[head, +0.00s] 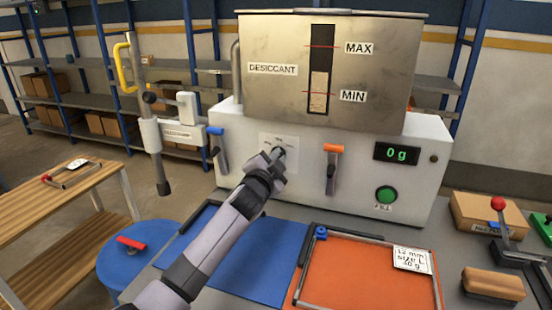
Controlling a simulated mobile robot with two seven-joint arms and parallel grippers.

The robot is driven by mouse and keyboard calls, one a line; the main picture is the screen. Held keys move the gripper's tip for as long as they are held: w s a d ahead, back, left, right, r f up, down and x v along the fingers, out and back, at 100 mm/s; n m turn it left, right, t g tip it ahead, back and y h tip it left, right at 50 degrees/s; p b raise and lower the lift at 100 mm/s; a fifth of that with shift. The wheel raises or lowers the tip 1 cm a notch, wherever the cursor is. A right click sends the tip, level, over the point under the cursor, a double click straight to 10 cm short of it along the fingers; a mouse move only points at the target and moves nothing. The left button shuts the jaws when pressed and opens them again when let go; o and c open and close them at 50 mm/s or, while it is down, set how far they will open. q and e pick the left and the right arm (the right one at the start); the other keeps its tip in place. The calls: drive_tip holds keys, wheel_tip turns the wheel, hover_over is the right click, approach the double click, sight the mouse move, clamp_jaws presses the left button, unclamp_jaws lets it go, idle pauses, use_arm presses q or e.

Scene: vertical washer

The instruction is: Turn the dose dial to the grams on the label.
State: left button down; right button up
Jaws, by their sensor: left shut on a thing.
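The dose dial sits on the white front panel (230,135) of the desiccant machine, on a pale square plate (266,140). My left gripper (277,156) is shut on the dial, and its fingers hide most of the dial and its scale. The display (397,153) reads 0 g in green. The label (412,259) is a white card at the right of the orange tray; it seems to read 12 mm, size L, 30 g, in small print. My right gripper is not in view.
An orange-handled lever (333,165) and a green fill button (386,194) are right of the dial; a blue-handled lever (218,148) is left. A blue mat (250,262) and orange tray (345,275) lie in front. A red-knobbed lever (499,204) stands at the right.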

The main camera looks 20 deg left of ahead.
use_arm(q)
drive_tip(key=shift+f, duration=0.1)
idle(0.3)
drive_tip(key=c, duration=1.2)
unclamp_jaws()
drive_tip(key=shift+o, duration=0.2)
drive_tip(key=shift+s, duration=0.15)
drive_tip(key=s, duration=0.7)
drive_tip(key=shift+a, duration=0.15)
